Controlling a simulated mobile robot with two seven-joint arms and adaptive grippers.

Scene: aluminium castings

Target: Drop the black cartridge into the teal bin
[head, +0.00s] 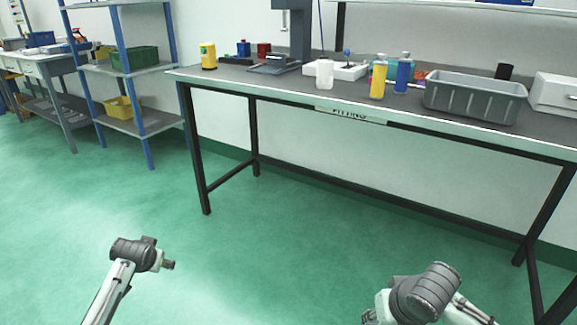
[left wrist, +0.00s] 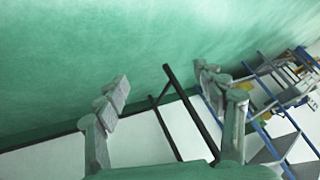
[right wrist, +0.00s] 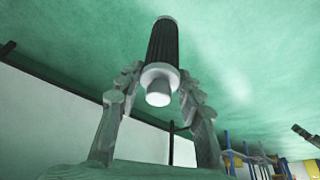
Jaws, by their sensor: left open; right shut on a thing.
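The black cartridge (right wrist: 163,45) is a ribbed dark cylinder with pale end caps. In the right wrist view it stands between the fingers of my right gripper (right wrist: 160,82), which is shut on it. My left gripper (left wrist: 165,85) is open and empty above the green floor. In the head view both arms are low in front of the bench, and the cartridge is not seen there. I cannot make out a clearly teal bin; a dark grey ribbed bin (head: 473,103) stands on the bench at right, and a green bin (head: 135,58) is on the shelf at left.
The long bench (head: 285,90) crosses the back, with a black frame below. It carries a yellow bottle (head: 378,78), a blue bottle (head: 404,75), a white bottle (head: 325,73) and a white box (head: 555,94) at right. The shelf holds a yellow bin (head: 122,107). The floor ahead is clear.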

